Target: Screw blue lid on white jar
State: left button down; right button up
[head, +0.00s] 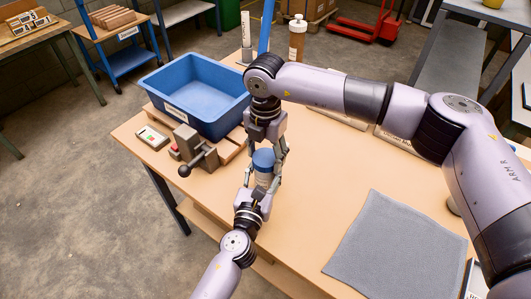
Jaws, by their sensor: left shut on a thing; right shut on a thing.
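The white jar (263,179) is upright above the near left part of the bench, with the blue lid (263,158) at its top. My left gripper (261,182) comes from below and is shut on the jar, one finger on each side. My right gripper (265,154) comes from above and is shut on the lid. The fingers partly cover both things. I cannot tell how far the lid is seated on the jar, or whether the jar touches the bench.
A blue bin (203,92), a small vise-like press (192,150) and a device with a green display (152,137) stand left on the bench (318,170). A grey cloth (395,243) lies at the right front. An amber bottle (297,40) stands at the back.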

pick_arm(q)
jog(key=shift+f, duration=0.1)
pick_arm(e)
jog(key=m, duration=0.7)
jog(key=o, duration=0.7)
jog(key=shift+r, duration=2.25)
jog(key=shift+c, duration=0.2)
